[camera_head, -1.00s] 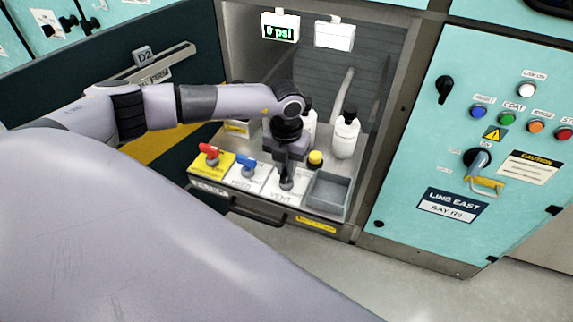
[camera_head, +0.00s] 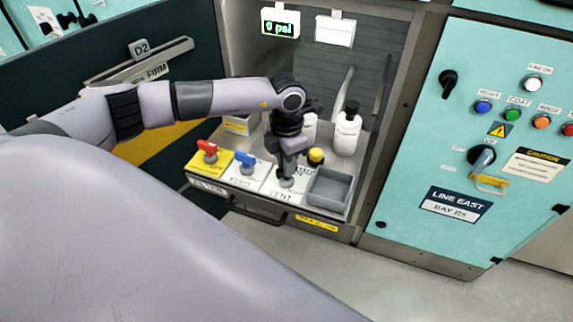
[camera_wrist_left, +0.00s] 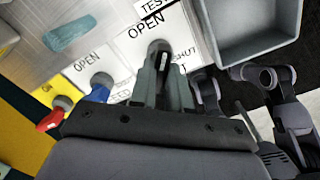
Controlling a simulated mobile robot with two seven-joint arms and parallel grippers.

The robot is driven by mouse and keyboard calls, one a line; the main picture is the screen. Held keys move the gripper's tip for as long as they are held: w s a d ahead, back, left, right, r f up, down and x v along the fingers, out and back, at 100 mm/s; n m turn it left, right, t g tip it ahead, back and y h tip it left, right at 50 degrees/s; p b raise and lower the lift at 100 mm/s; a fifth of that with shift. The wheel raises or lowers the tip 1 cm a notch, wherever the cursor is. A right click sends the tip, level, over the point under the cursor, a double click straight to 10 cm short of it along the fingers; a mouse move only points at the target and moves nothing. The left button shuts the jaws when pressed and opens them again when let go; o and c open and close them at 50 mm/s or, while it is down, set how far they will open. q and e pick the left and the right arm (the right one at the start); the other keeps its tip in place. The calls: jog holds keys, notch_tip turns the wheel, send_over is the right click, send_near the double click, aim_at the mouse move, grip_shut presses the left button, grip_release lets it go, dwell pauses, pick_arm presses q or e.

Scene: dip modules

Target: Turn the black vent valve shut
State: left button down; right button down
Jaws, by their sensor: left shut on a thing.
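The black vent valve (camera_wrist_left: 159,46) is on the white VENT plate (camera_head: 279,198) at the front of the drawer top. My left gripper (camera_head: 286,174) points down onto it and is shut on its handle. In the left wrist view the two fingers (camera_wrist_left: 165,72) sit on either side of the black handle, whose rounded tip shows between them. The word OPEN is left of the handle and SHUT is right of it, partly covered by a finger. The fingers hide the rest of the valve. My right gripper is not in view.
The red valve (camera_head: 207,149) and blue valve (camera_head: 245,160) stand left of the vent valve. A grey tray (camera_head: 331,190) is close on its right, with a yellow-topped item (camera_head: 315,157) and white bottle (camera_head: 347,132) behind.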

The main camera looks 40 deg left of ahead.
pick_arm(q)
jog(key=m+b, duration=0.1)
jog(key=m, duration=0.3)
jog(key=shift+m+b, duration=0.3)
jog(key=shift+b, duration=0.1)
jog(key=m+b, duration=0.1)
jog(key=m, duration=0.1)
jog(key=shift+m, duration=0.3)
jog(key=shift+m+b, duration=0.35)
jog(key=shift+m, duration=1.15)
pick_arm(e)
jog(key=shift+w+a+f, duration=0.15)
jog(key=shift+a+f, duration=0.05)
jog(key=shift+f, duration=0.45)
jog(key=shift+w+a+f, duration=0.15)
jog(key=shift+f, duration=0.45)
pick_arm(q)
jog(key=shift+r, duration=0.1)
jog(key=c, duration=1.1)
grip_release()
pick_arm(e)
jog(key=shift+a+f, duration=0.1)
